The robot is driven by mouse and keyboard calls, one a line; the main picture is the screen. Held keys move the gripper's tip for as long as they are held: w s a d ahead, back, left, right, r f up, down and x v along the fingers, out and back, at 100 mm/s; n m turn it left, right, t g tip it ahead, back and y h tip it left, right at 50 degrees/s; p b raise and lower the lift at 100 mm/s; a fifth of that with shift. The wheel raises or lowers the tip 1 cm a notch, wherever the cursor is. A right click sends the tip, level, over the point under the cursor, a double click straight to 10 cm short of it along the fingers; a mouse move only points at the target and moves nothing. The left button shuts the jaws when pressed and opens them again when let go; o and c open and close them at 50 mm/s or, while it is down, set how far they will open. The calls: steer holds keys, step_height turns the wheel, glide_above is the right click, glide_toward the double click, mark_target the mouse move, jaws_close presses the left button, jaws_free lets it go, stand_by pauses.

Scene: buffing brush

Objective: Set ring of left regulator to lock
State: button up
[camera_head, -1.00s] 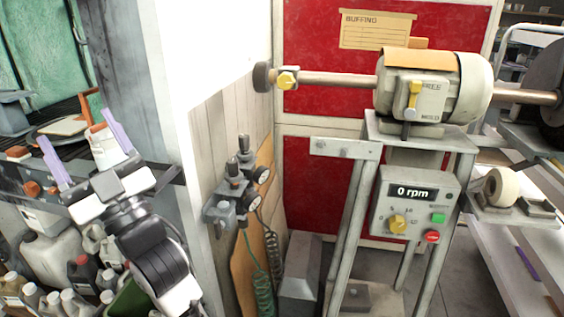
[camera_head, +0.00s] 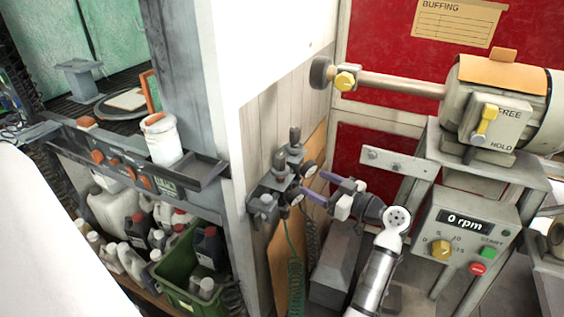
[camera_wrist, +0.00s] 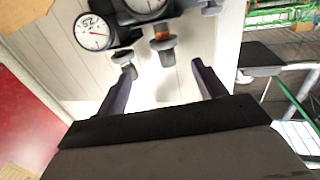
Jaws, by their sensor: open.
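Two grey regulators with upright dark knobs and round gauges are mounted on the wooden wall panel. In the head view the left regulator (camera_head: 279,170) is nearer and the other regulator (camera_head: 295,147) stands behind it to the right. My gripper (camera_head: 315,184) is open and empty, its purple fingers pointing at the regulators from the right. I cannot tell which regulator that knob belongs to. The ring's setting is not readable.
A buffing motor (camera_head: 505,105) on a stand and its control box (camera_head: 462,235) reading 0 rpm are at right. A coiled green hose (camera_head: 295,275) hangs below the regulators. A shelf with bottles and a green crate (camera_head: 185,285) is at left.

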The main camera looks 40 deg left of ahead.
mark_target(288, 173)
steer(key=shift+g, duration=0.3)
steer(key=a+p, duration=0.1)
steer(key=a, duration=0.3)
steer(key=a+p, duration=0.2)
steer(key=a, duration=0.2)
steer(key=a+p, duration=0.1)
steer(key=a, duration=0.3)
steer(key=shift+s+a+f+p, duration=0.2)
steer(key=shift+s+a+p, duration=0.15)
steer(key=shift+s, duration=0.05)
